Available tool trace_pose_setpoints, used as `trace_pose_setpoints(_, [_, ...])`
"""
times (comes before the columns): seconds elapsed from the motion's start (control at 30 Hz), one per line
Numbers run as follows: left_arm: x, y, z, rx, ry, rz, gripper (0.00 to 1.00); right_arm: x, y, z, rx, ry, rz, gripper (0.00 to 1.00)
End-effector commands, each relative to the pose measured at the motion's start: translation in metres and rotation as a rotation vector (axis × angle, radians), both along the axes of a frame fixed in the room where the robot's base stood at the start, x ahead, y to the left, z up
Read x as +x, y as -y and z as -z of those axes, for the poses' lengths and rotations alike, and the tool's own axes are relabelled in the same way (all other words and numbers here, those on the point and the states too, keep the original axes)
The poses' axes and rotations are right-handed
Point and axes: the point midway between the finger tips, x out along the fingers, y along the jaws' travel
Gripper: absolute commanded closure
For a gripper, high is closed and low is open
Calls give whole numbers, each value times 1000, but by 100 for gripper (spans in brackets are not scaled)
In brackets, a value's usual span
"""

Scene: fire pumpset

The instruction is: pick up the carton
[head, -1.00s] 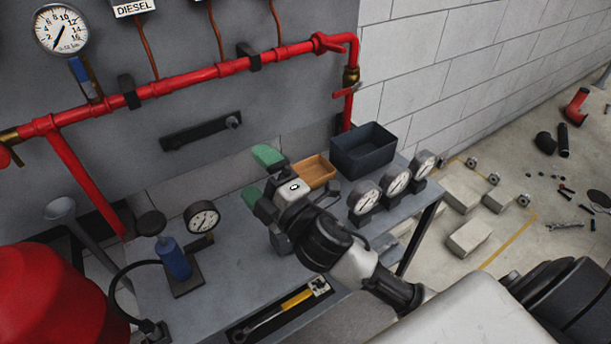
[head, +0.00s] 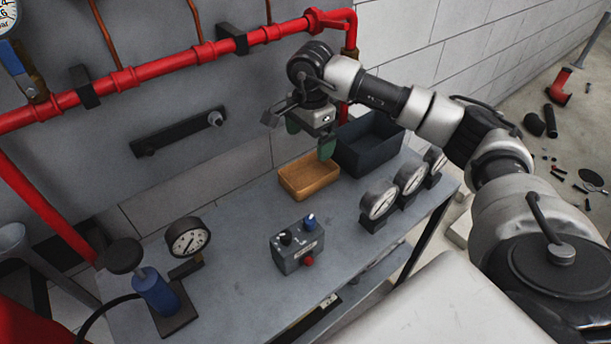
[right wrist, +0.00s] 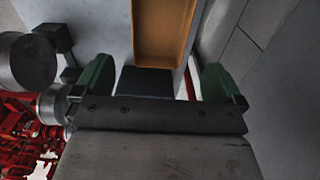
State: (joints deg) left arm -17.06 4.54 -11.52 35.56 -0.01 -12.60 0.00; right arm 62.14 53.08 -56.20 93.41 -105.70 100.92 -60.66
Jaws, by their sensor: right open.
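The only carton-like thing I see is a small open orange-brown box (head: 309,178) on the grey bench, near the wall. It also shows in the right wrist view (right wrist: 160,30), beyond the fingertips. My right gripper (head: 311,136) is open, with green fingers pointing down, above the box's back right side and near the dark bin. In the right wrist view its two fingers (right wrist: 156,80) are spread apart, with a dark shape between them that I cannot identify. The box appears apart from the fingers. My left gripper is not in view.
A dark bin (head: 368,146) stands right of the box. Several gauges (head: 380,202) line the bench's right side. A grey control box (head: 298,248) with knobs stands in front. A blue hand pump (head: 157,292) is at left. A red pipe (head: 180,62) runs along the wall behind.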

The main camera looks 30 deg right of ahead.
Motion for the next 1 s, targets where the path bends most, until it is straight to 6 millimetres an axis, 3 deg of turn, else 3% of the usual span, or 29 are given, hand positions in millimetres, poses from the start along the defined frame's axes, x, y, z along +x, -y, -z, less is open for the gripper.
trace_pose_setpoints(0.23, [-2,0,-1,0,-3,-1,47,-1,3,38,-12,-9,1,0])
trace_pose_setpoints(0.47, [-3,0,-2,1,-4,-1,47,0,2,57,-10,-6,1,0])
trace_pose_setpoints(0.7, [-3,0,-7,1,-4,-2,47,1,1,92,-9,-9,1,0])
trace_pose_setpoints(1.0, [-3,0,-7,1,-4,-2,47,2,1,105,-9,-5,0,0])
